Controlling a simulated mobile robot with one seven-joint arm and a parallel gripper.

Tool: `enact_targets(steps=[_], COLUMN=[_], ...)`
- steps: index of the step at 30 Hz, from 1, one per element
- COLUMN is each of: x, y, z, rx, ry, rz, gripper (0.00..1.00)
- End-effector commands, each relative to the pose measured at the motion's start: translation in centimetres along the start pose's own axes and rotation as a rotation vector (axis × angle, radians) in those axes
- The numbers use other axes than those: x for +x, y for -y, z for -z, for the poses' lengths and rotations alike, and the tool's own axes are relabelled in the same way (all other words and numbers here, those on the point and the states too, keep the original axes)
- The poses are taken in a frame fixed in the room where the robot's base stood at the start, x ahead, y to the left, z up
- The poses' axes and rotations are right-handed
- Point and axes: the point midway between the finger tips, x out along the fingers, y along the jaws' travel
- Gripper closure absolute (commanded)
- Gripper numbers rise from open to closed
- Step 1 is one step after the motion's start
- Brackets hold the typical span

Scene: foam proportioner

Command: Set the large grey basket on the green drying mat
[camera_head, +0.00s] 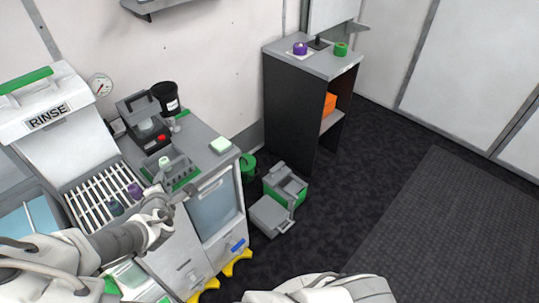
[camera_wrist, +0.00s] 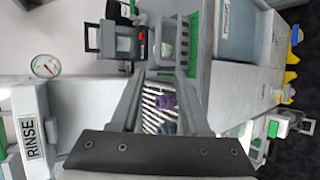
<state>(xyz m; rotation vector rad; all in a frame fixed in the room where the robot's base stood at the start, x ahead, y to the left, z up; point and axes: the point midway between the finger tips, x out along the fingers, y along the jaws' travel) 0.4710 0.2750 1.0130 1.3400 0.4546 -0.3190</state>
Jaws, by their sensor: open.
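A grey slotted basket (camera_head: 165,172) stands on the counter to the right of the rinse station, with a pale green-white piece at its top. It also shows in the wrist view (camera_wrist: 168,42), beyond my fingertips. A green strip, which looks like the drying mat (camera_head: 186,179), shows along the basket's edge and in the wrist view (camera_wrist: 193,45). I cannot tell how much of the mat lies under the basket. My gripper (camera_head: 176,194) is open and empty, in front of the basket and above the counter's front side. In the wrist view its fingers (camera_wrist: 165,78) frame the barred rack.
The rinse station (camera_head: 50,112) has a barred rack (camera_head: 95,195) with purple and dark teal pieces. A grey-black device with a red part (camera_head: 143,122) and a black cup (camera_head: 166,98) stand behind the basket. A grey-green case (camera_head: 285,187) is on the floor.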

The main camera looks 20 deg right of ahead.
Motion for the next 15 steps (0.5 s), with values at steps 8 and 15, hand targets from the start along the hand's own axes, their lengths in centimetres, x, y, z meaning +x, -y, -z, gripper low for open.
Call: enact_targets(steps=[8, 15], x=[-1.4, -5.1], y=[0.7, -0.9], z=[-4.8, -8.4], rx=[0.419, 0.804], ry=[0.047, 0.067], rz=[0.277, 0.492], gripper=[0.54, 0.54])
